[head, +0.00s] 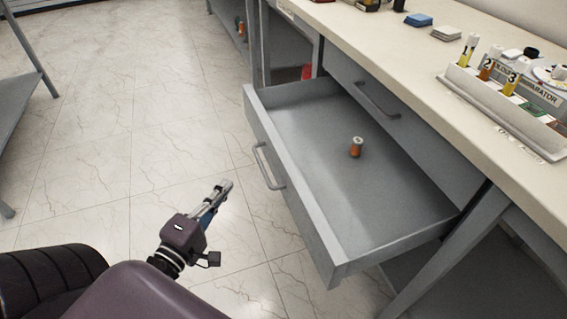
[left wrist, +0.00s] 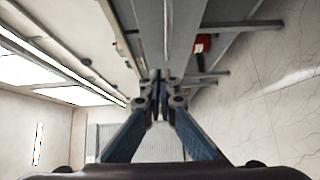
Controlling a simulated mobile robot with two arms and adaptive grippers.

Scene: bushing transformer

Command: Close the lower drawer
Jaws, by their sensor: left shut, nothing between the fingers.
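The lower drawer (head: 300,215) is grey and pulled well out from under the bench in the head view. Its bar handle (head: 266,167) is on the front face. A small orange and white cylinder (head: 356,147) stands inside it. My left gripper (head: 228,185) is shut and empty, in front of the drawer face, to the left of the handle and a little below it in the picture. I see a gap between fingertips and handle. The left wrist view shows the closed fingers (left wrist: 158,78) pointing toward grey drawer or bench parts. My right gripper is not in view.
The upper drawer (head: 420,140) with its handle (head: 377,99) is closed above. The cream benchtop (head: 385,45) carries a rack of numbered vials (head: 500,88) and small boxes. A grey bench leg (head: 440,258) stands at the right. The tiled floor (head: 120,130) left of the drawer is clear.

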